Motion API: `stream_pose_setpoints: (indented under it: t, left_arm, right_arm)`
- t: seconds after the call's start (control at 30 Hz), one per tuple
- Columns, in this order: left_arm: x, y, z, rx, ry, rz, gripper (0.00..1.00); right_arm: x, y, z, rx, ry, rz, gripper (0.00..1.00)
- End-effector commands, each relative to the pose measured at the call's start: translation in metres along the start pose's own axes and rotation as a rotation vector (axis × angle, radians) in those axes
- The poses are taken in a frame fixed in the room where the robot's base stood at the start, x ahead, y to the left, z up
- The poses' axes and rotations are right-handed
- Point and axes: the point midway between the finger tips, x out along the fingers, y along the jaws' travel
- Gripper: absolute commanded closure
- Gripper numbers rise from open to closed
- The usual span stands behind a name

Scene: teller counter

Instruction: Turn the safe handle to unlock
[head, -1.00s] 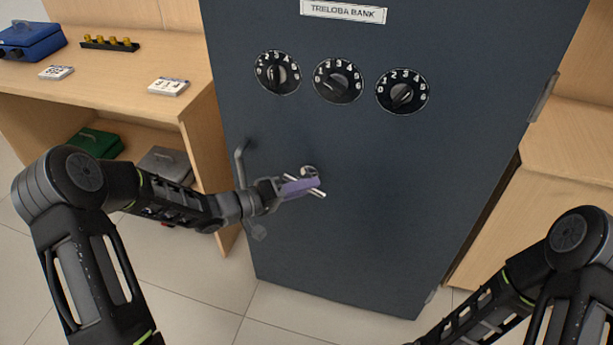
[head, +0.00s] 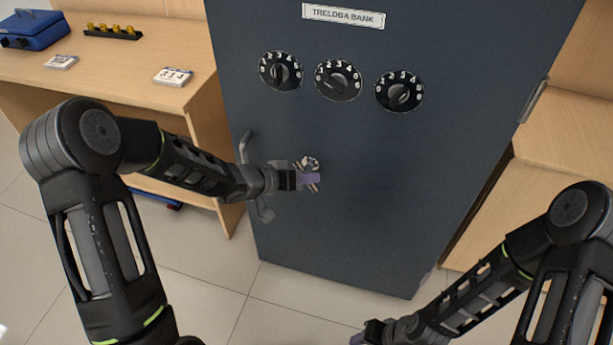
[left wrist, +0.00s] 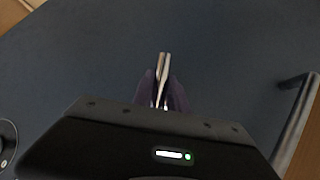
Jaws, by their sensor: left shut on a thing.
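The dark grey safe (head: 400,200) stands upright in the middle of the head view, its door facing me. A small metal spoked handle (head: 311,162) sits on the door below the dials, partly hidden by my left gripper (head: 311,179). That gripper's purple fingers are shut on one of the spokes. In the left wrist view a pale metal spoke (left wrist: 163,68) sticks out between the closed fingers (left wrist: 162,95). My right gripper (head: 372,334) shows only in part at the bottom edge, away from the safe; its jaws are not clear.
A bar pull handle (head: 244,148) stands out at the door's left side, close to my left wrist. Three numbered dials (head: 338,80) are above the spoked handle. A wooden counter (head: 120,75) is at left with a blue cash box (head: 35,30). The floor in front is clear.

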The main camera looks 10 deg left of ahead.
Motion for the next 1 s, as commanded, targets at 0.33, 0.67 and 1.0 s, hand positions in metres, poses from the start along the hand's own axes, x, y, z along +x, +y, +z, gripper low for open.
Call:
stream_pose_setpoints:
  t: [0.33,0.67,1.0]
  left_arm:
    - [0.0000,-0.0010,0.0013,0.009,-0.005,-0.007,1.00]
    - [0.0000,-0.0006,0.0006,0.008,-0.003,-0.006,0.60]
    - [-0.0053,-0.0002,-0.0011,0.007,-0.001,-0.006,0.60]
  right_arm:
    - [0.0001,0.0000,0.0000,0.000,0.000,0.000,0.64]
    - [0.0000,0.0000,0.0000,0.000,0.000,0.000,0.64]
    - [-0.0020,-0.0008,0.0000,0.000,0.000,0.000,0.64]
